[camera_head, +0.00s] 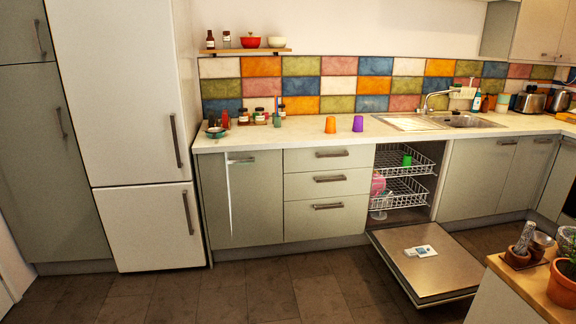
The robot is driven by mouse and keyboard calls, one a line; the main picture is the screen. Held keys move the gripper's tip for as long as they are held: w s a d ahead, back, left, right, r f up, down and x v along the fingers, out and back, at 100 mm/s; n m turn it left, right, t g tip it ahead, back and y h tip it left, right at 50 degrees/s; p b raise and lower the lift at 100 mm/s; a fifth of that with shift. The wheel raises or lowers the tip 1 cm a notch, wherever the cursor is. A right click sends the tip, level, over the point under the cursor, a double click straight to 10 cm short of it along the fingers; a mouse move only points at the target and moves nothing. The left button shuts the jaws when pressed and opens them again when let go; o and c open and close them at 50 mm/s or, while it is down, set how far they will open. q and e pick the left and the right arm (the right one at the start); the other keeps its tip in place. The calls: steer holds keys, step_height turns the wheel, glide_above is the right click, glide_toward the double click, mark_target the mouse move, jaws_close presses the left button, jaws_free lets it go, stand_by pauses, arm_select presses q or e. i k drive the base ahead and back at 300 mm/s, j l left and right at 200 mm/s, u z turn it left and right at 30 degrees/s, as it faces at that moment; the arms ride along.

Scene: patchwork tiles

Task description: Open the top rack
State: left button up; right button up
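The dishwasher stands open under the counter, right of the drawers, and its door (404,281) is folded down flat near the floor. The white wire top rack (421,169) sits within the dishwasher opening and holds a green cup (407,160). The lower wire rack (405,196) is below it, also within the opening, with pink dishware (378,184) and what looks like a clear glass at its left side. Neither of my grippers is in view.
A small white-and-blue item (421,251) lies on the lowered door. A wooden-topped counter (517,281) with a potted plant (563,283) and mortar stands at the front right. Orange (330,125) and purple (358,123) cups stand on the worktop. The floor before the drawers is clear.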

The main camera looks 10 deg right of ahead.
mark_target(389, 159)
steer(key=i+z, duration=0.2)
steer(key=i, duration=0.75)
steer(key=i+z, duration=0.2)
steer(key=i, duration=0.75)
